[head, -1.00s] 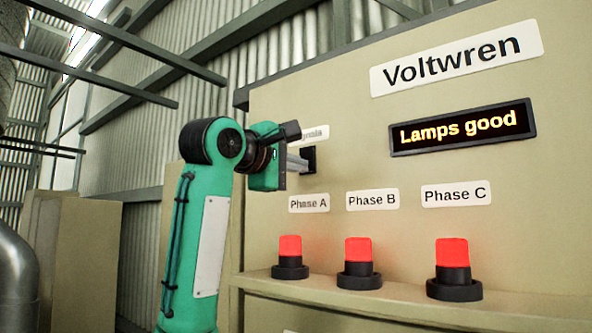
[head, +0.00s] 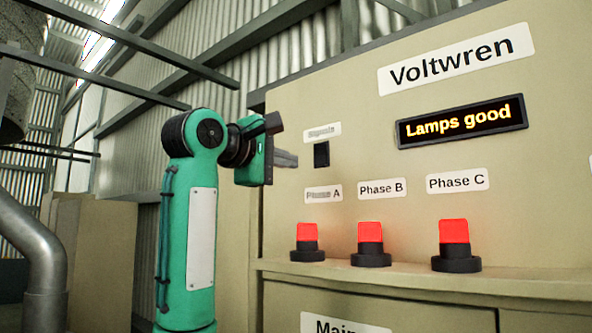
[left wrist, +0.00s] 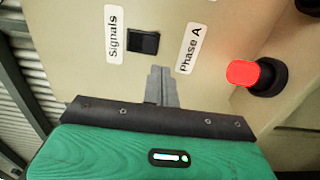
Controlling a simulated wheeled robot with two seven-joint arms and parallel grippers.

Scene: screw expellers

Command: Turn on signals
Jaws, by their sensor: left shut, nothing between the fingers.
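The black Signals switch (head: 321,155) sits on the beige cabinet front under a small blurred label. It also shows in the left wrist view (left wrist: 143,42), beside its "Signals" label. My left gripper (head: 292,160) is shut and empty, just left of the switch and apart from it. Its closed fingers also show in the left wrist view (left wrist: 160,74), pointing toward the panel. Three bright red lamps, Phase A (head: 307,232), Phase B (head: 370,232) and Phase C (head: 454,232), stand on a ledge below. The display (head: 462,122) reads "Lamps good". My right gripper is out of view.
The cabinet ledge (head: 400,275) juts out under the lamps. A "Voltwren" sign (head: 456,60) is at the top. A grey pipe (head: 40,250) and a beige box (head: 95,250) stand at the left. The panel front around the switch is clear.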

